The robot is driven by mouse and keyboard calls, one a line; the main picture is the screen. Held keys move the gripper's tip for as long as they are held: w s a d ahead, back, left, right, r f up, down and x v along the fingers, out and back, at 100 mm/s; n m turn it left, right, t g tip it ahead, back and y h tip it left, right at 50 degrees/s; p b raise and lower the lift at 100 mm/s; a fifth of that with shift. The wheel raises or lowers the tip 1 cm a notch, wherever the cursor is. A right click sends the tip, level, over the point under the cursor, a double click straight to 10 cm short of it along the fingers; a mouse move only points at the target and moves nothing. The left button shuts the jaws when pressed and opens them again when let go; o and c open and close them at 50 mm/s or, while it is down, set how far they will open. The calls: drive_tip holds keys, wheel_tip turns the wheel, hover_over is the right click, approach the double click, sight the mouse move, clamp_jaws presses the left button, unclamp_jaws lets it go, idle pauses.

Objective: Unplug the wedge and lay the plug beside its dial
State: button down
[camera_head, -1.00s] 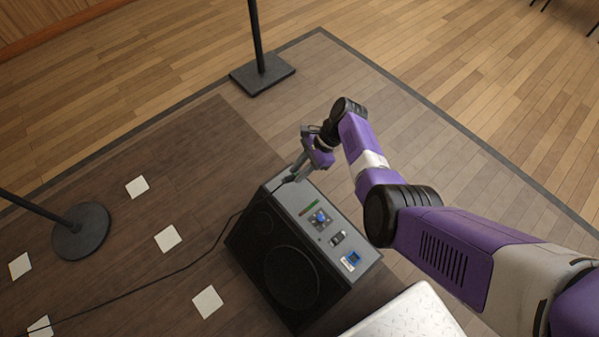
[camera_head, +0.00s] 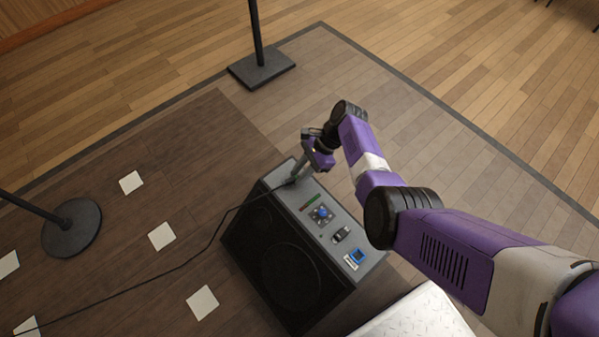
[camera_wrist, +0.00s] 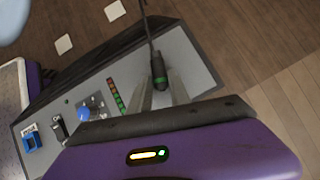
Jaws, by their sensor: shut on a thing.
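The wedge is a black speaker box (camera_head: 258,232) with a grey panel (camera_head: 333,211). The panel carries a blue dial (camera_head: 321,214), which also shows in the wrist view (camera_wrist: 88,110). My gripper (camera_head: 291,181) is at the panel's far end, beyond the red and green light strip. In the wrist view my gripper (camera_wrist: 162,84) is shut on the black plug (camera_wrist: 158,70), which has a green band. A black cable (camera_head: 208,245) runs from the plug to the lower left. I cannot tell whether the plug's tip is in a socket.
On the panel are a black rocker switch (camera_head: 341,235) and a blue-framed socket (camera_head: 357,257). Stand bases (camera_head: 72,228) and (camera_head: 262,69) are on the floor. White squares (camera_head: 162,236) lie left of the wedge. Bare panel lies around the light strip.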

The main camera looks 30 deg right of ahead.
drive_tip(key=shift+f, duration=0.3)
drive_tip(key=c, duration=1.1)
unclamp_jaws()
drive_tip(key=p+v, duration=0.3)
drive_tip(key=v, duration=0.4)
drive_tip(key=shift+d+r, duration=0.1)
drive_tip(key=shift+r, duration=0.1)
drive_tip(key=shift+d+r, duration=0.15)
